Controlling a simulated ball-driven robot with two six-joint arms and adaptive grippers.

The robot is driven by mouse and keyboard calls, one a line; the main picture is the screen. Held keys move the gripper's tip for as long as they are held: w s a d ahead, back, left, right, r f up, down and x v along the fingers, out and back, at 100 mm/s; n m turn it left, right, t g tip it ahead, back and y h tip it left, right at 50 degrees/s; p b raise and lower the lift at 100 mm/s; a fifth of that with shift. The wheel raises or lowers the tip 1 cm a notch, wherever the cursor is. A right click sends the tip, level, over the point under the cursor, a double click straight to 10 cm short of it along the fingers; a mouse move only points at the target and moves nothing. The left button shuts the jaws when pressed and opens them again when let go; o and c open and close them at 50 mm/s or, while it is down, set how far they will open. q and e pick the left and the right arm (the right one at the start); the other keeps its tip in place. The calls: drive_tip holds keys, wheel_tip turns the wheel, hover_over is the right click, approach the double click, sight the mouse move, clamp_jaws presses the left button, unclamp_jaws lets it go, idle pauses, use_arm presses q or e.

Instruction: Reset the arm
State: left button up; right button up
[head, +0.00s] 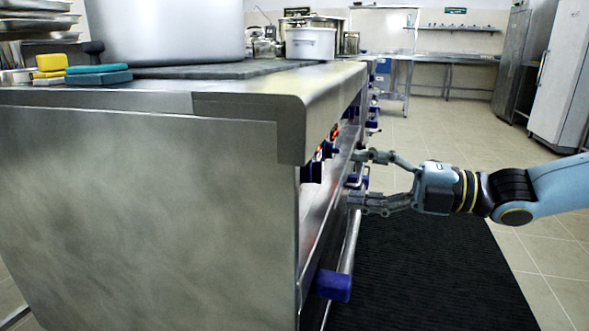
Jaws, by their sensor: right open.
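My right gripper (368,180) reaches in from the right on its light blue arm, with its fingers spread apart beside the front of the steel stove (180,200). The fingertips are close to the stove's blue knobs and front rail (349,240); I cannot tell whether they touch. Nothing shows held between the fingers. My left gripper does not show.
A large pot (165,30) stands on the stove top, with a white container (311,43) behind it. Yellow and blue sponges (98,78) lie at the left. A black mat (430,275) covers the floor below my right arm. Tall cabinets (562,75) stand at the far right.

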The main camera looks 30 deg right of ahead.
drive_tip(key=s+a+f+m+g+h, duration=0.35)
drive_tip(key=s+f+m, duration=0.3)
drive_tip(key=f, duration=0.35)
drive_tip(key=s+a+f+m+g+h, duration=0.2)
drive_tip(key=s+f+m+h, duration=0.25)
drive_tip(key=f+m, duration=0.45)
drive_tip(key=s+a+f+m+g+h, duration=0.2)
drive_tip(key=s+a+f+m+h, duration=0.3)
drive_tip(key=f, duration=0.6)
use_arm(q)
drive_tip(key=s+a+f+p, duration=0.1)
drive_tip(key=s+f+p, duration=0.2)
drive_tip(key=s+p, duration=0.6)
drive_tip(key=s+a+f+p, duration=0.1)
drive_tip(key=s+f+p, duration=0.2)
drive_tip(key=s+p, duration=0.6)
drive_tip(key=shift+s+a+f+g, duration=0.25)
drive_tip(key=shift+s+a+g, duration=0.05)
use_arm(e)
drive_tip(key=s+d+f+m+g, duration=0.1)
drive_tip(key=s+d+f+g, duration=0.1)
drive_tip(key=s, duration=0.7)
drive_tip(key=s+d+f+m+g, duration=0.1)
drive_tip(key=s+d+f+m, duration=0.1)
drive_tip(key=s, duration=0.7)
drive_tip(key=s+d+f+m+g, duration=0.2)
drive_tip(key=s+f, duration=0.2)
drive_tip(key=s, duration=0.6)
drive_tip(key=shift+f+g, duration=0.3)
drive_tip(key=shift+g, duration=0.05)
